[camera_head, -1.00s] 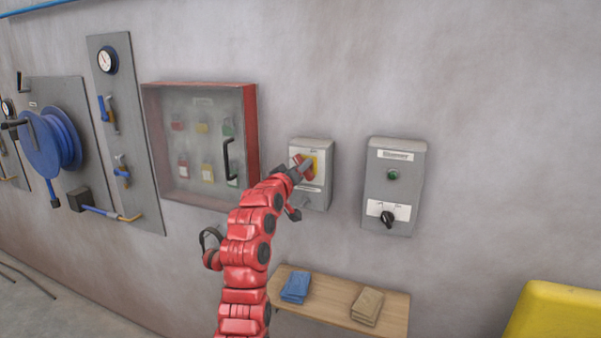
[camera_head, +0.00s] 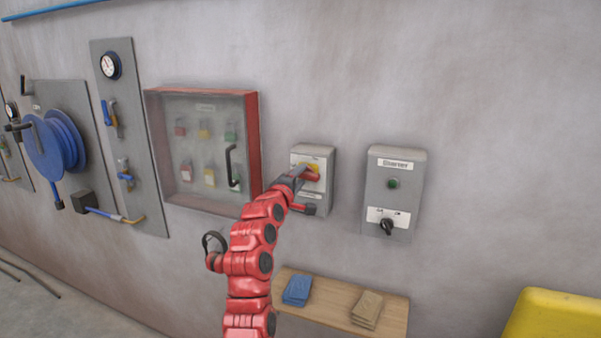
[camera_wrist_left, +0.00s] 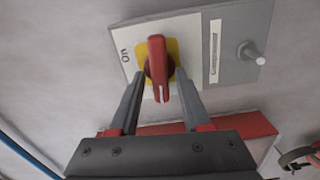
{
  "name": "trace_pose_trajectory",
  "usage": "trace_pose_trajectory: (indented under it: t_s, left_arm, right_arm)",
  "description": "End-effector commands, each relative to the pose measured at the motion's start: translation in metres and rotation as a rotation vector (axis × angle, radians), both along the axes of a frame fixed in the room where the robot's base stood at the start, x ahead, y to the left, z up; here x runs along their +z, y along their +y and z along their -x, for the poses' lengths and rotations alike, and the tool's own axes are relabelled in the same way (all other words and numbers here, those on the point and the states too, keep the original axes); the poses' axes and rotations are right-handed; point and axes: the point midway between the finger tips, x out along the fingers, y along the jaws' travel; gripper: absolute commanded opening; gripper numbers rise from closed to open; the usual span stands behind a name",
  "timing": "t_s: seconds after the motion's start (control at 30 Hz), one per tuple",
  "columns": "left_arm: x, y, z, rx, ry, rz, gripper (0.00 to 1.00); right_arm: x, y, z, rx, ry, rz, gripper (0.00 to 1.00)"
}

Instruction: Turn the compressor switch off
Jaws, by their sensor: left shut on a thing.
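The compressor switch box (camera_head: 325,158) is a grey box on the wall, with a red rotary knob (camera_head: 313,177) on a yellow plate. In the left wrist view the knob (camera_wrist_left: 158,68) stands between my fingertips, its white-marked end pointing down the picture. A mark that looks like "ON" and a blurred name label show on the box face. My left gripper (camera_head: 303,173) is at the box and shut on the knob, partly covering it in the head view. In the left wrist view its fingers (camera_wrist_left: 160,80) lie along both sides of the knob. My right gripper is not in view.
A second grey box (camera_head: 405,165) with a green button and black knob hangs to the right. A red glass-fronted cabinet (camera_head: 254,150) is close on the left. Ear defenders (camera_head: 213,258) hang beside my arm. A wooden shelf (camera_head: 395,322) with folded cloths is below.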

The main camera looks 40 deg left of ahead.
Motion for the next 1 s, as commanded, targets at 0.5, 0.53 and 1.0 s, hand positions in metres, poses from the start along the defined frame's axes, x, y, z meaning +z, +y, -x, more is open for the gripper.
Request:
trace_pose_trajectory:
  t_s: [0.5, 0.53, 1.0]
  left_arm:
    - [0.0002, 0.001, 0.0005, 0.002, -0.026, 0.101, 0.0]
    - [0.0002, 0.0009, 0.0005, 0.002, -0.026, 0.101, 0.0]
    - [-0.0004, 0.0004, 0.0002, 0.001, -0.025, 0.1, 0.55]
  right_arm:
    - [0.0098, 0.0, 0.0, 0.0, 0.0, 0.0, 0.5]
    - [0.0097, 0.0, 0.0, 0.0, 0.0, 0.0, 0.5]
    - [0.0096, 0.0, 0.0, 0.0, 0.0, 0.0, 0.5]
